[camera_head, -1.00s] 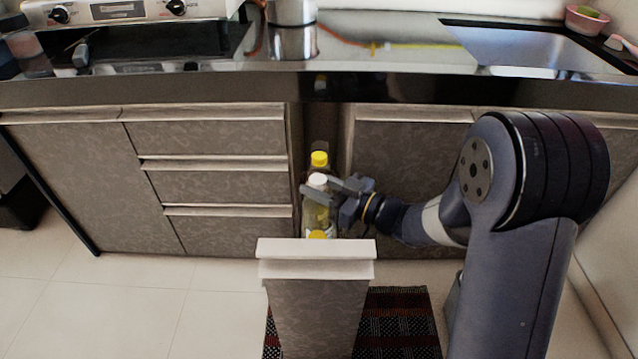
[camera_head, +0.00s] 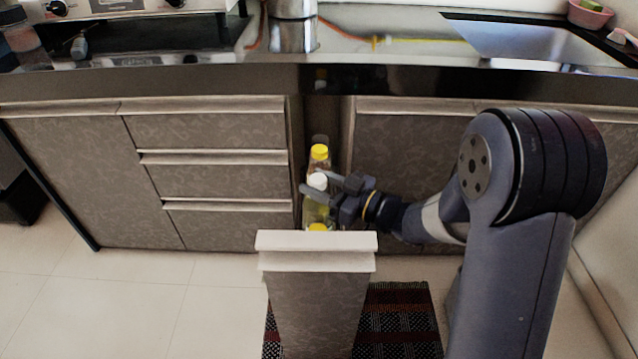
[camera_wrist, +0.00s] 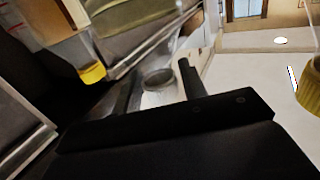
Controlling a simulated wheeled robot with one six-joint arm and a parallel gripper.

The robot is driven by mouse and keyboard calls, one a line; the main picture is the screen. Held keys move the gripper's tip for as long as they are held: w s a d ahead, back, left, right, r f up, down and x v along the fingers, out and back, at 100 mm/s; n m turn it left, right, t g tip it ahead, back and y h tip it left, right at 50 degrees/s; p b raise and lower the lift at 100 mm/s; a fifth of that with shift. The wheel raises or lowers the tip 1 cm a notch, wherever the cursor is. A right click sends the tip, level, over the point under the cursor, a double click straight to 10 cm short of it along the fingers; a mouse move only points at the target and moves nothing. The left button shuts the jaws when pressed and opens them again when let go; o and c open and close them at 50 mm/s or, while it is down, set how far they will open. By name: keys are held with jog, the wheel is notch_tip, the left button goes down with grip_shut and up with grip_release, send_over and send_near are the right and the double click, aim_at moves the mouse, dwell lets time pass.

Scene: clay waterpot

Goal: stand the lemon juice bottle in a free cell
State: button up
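A white-capped bottle with yellow-green contents (camera_head: 317,212), taken as the lemon juice bottle, is upright inside the narrow pull-out unit. My gripper (camera_head: 326,189) comes from the right with its fingers around this bottle, just below the cap, and is shut on it. In the wrist view, the pale round cap (camera_wrist: 158,79) shows between my gripper's dark fingers (camera_wrist: 160,88). The pull-out's pale front rim (camera_head: 316,241) stands nearer the camera. Its cells and the bottle's base are hidden, so I cannot tell whether the base touches the floor of a cell.
A yellow-capped bottle (camera_head: 320,153) stands behind the held one. Another yellow cap (camera_head: 317,228) shows just behind the pull-out's front. Drawers (camera_head: 215,187) lie left, a cabinet door (camera_head: 410,150) right, the dark counter edge (camera_head: 230,86) above. A patterned mat (camera_head: 395,325) lies on the floor.

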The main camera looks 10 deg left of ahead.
jog(key=o, duration=0.3)
jog(key=shift+o, duration=0.2)
jog(key=shift+f, duration=0.1)
jog(key=p+v, duration=0.2)
jog(key=v, duration=0.9)
jog(key=shift+p, duration=0.4)
jog(key=shift+w+a, duration=0.1)
jog(key=b+x, duration=0.3)
jog(key=x, duration=0.7)
jog(key=shift+a+f, duration=0.1)
jog(key=shift+a, duration=0.3)
jog(key=shift+w+a+r+p, duration=0.1)
jog(key=shift+r+p, duration=0.45)
jog(key=shift+r, duration=0.2)
jog(key=shift+r+p, duration=0.45)
jog(key=shift+r, duration=0.15)
jog(key=shift+f, duration=0.1)
